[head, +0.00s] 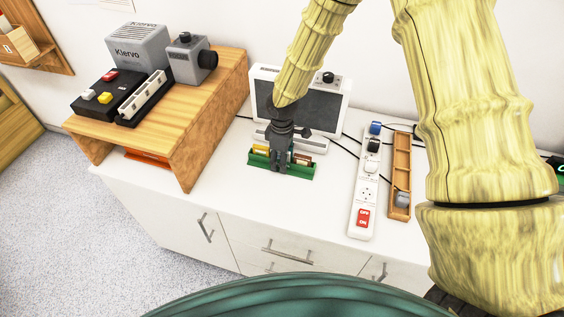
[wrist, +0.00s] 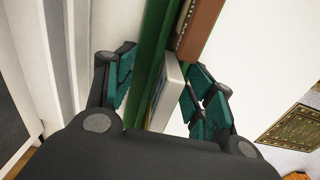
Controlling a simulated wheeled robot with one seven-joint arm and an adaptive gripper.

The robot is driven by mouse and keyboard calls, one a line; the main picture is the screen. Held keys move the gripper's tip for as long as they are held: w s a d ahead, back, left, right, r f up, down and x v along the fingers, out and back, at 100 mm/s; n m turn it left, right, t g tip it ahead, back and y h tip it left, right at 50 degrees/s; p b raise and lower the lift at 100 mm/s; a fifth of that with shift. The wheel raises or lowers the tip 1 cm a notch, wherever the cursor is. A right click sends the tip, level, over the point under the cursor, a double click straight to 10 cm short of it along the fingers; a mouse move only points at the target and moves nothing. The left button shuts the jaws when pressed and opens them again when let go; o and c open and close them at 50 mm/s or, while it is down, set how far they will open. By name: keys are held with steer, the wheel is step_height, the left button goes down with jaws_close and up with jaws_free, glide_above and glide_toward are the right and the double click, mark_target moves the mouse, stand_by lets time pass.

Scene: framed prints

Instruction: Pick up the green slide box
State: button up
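The green slide box (head: 283,171) is a long, low green tray on the white counter, in front of a small white-framed screen. It holds several small upright pieces in white, tan and brown. My gripper (head: 281,157) points down over its middle and hides part of it. In the wrist view, the green wall of the box (wrist: 153,45) runs between the two teal-padded fingers of my gripper (wrist: 163,88), with a grey-white piece (wrist: 172,80) beside it. The fingers are spread apart, on either side of these; whether either pad touches is unclear.
The white-framed screen (head: 325,100) stands close behind the box. A wooden riser (head: 205,120) with devices is at left. A white power strip (head: 364,190) and a narrow wooden tray (head: 401,170) lie at right. The counter in front is clear.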

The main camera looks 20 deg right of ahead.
steer(key=shift+s, duration=0.1)
steer(key=shift+s+r, duration=0.1)
steer(key=shift+r, duration=0.05)
steer(key=c, duration=0.3)
jaws_close()
steer(key=shift+r, duration=0.1)
